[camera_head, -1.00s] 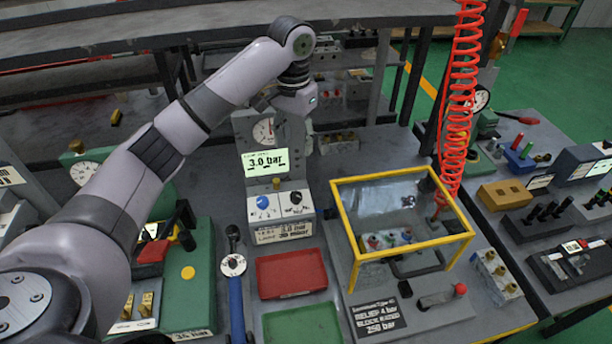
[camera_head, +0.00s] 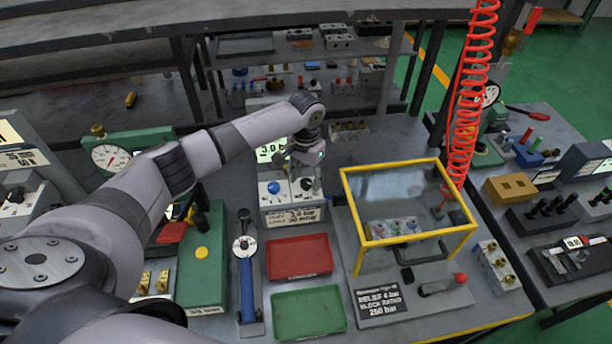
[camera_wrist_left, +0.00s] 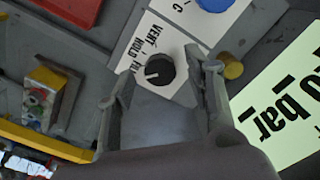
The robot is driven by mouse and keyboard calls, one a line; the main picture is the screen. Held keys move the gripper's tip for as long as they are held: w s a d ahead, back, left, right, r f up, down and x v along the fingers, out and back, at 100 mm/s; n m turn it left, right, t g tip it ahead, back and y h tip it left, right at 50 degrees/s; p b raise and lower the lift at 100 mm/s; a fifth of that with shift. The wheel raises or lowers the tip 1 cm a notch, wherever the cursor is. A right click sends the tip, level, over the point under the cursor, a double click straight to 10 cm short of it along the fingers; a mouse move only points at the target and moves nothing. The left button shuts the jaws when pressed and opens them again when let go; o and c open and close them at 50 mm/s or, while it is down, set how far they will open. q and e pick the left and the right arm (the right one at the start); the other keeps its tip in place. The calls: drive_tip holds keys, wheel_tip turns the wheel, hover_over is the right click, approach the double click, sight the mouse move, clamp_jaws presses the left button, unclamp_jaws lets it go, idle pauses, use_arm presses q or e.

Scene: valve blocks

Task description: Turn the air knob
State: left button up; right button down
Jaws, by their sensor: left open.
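The black knob (camera_wrist_left: 160,70) with a white pointer line shows in the wrist view, on a white plate lettered VENT, HOLD and a third word partly hidden. In the head view the black knob (camera_head: 307,185) sits right of a blue knob (camera_head: 273,187) on the small control panel. My left gripper (camera_head: 306,176) is open over the black knob. In the wrist view its fingers (camera_wrist_left: 155,78) stand on either side of the knob. I cannot tell whether they touch it. My right gripper is not in view.
A display (camera_head: 271,151) reading 3.0 bar stands behind the panel. A red tray (camera_head: 299,257) and green tray (camera_head: 308,313) lie in front. A yellow-framed clear box (camera_head: 405,205) stands to the right, with a red coiled hose (camera_head: 468,110) behind it.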

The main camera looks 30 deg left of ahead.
use_arm(q)
drive_tip(key=shift+f, duration=0.25)
drive_tip(key=shift+c, duration=0.6)
clamp_jaws()
